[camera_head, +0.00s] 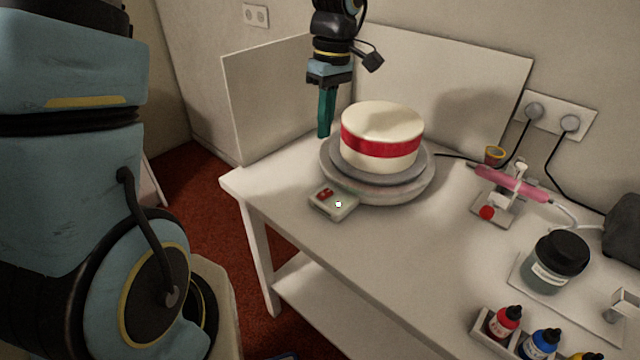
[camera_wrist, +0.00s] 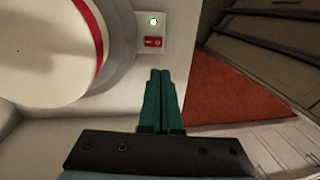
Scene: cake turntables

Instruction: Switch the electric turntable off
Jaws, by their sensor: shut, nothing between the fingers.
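The electric turntable (camera_head: 425,190) stands on the white table and carries a white cake (camera_head: 381,120) with a red band. A small pale control box (camera_head: 345,211) juts from its front left, with a red switch (camera_head: 325,194) and a lit green lamp (camera_head: 338,204). In the wrist view the red switch (camera_wrist: 153,42) and green lamp (camera_wrist: 153,21) lie beyond the fingertips, with the cake (camera_wrist: 48,45) to the left. My gripper (camera_head: 323,135) is above the table, left of the cake and apart from the switch. Its teal fingers (camera_wrist: 160,72) are shut together and empty.
White boards (camera_head: 275,90) stand behind the turntable. To its right are a pink tool (camera_head: 510,184) on a stand, a dark-lidded jar (camera_head: 558,262) and several colour bottles (camera_head: 504,322). Wall sockets (camera_head: 560,116) hold plugged cables. The table around the control box is clear.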

